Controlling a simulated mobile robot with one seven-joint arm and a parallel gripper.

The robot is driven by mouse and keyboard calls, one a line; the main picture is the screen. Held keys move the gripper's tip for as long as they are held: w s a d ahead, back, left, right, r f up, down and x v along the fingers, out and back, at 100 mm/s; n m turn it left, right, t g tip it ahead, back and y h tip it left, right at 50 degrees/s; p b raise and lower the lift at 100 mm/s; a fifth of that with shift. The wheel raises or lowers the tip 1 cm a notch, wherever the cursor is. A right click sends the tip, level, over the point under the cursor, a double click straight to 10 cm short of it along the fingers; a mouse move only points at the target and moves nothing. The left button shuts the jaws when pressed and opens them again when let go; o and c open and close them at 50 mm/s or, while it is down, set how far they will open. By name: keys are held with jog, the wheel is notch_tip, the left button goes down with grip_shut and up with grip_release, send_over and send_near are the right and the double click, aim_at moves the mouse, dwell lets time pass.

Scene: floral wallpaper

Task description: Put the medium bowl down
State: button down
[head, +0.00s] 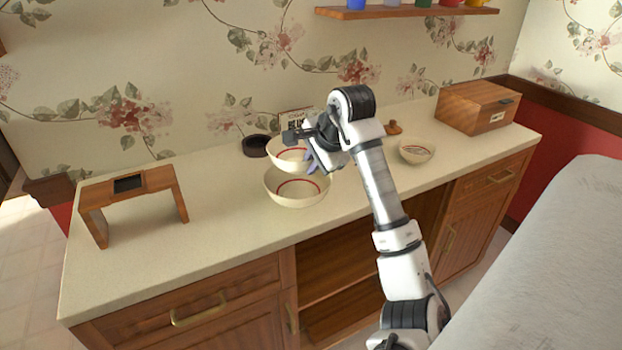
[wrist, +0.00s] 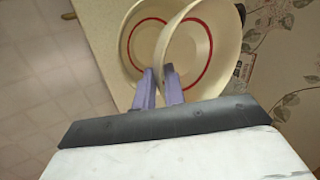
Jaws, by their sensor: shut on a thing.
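The medium bowl (head: 284,158), cream with a red ring inside, is held by its rim in my gripper (head: 312,162). In the wrist view the purple fingers (wrist: 159,80) are shut on the rim of this bowl (wrist: 222,45). A larger cream bowl (head: 297,198) with a red ring stands on the counter just in front of and below the held bowl in the head view. In the wrist view the larger bowl (wrist: 133,62) is partly covered by the held one. A small bowl (head: 416,155) stands to the right. The gap under the medium bowl is hidden.
The pale counter (head: 225,235) has free room left of the bowls. A wooden stand (head: 158,180) is at the left, a dark round item (head: 255,146) behind the bowls, and a wooden box (head: 470,108) at the far right. A shelf (head: 400,12) hangs above.

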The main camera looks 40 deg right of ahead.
jog(key=shift+f+p, duration=0.5)
jog(key=shift+f, duration=2.2)
jog(key=shift+f+b, duration=0.6)
jog(key=shift+b, duration=0.35)
jog(key=c, duration=1.8)
grip_release()
jog(key=shift+o, duration=0.2)
jog(key=shift+r+p, duration=0.6)
jog(key=shift+p, duration=0.2)
jog(key=b+v, duration=0.2)
jog(key=v, duration=1)
jog(key=shift+a, duration=0.15)
